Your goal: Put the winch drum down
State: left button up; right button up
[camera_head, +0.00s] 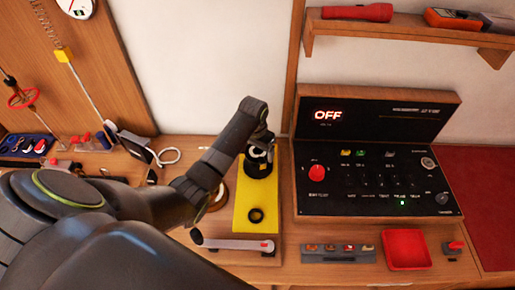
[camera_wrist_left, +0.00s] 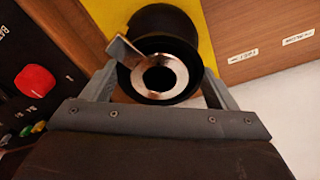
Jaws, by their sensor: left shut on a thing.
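The winch drum (camera_head: 259,168) is a black cylinder with a pale metal ring on its near end. It is at the far part of the yellow plate (camera_head: 243,205) in the head view. My left gripper (camera_head: 261,146) is above it and shut on it. In the left wrist view the drum (camera_wrist_left: 163,22) lies between the two grey fingers, with yellow behind it. I cannot tell whether the drum touches the plate, as the gripper and drum hide the contact. My right gripper is not in view.
A small black ring (camera_head: 256,215) lies on the near part of the yellow plate. A grey lever (camera_head: 232,244) lies along its front. The black control panel (camera_head: 370,170) with "OFF" lit stands close on the right, with a red tray (camera_head: 407,250) in front.

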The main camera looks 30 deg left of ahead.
pick_arm(q)
jog(key=o, duration=1.1)
jog(key=shift+s+r, duration=0.25)
jog(key=shift+r, duration=1.75)
jog(key=shift+s+r, duration=0.3)
jog(key=shift+r, duration=1.75)
jog(key=shift+s+r, duration=0.25)
jog(key=shift+r, duration=1.75)
jog(key=shift+w+f, duration=0.1)
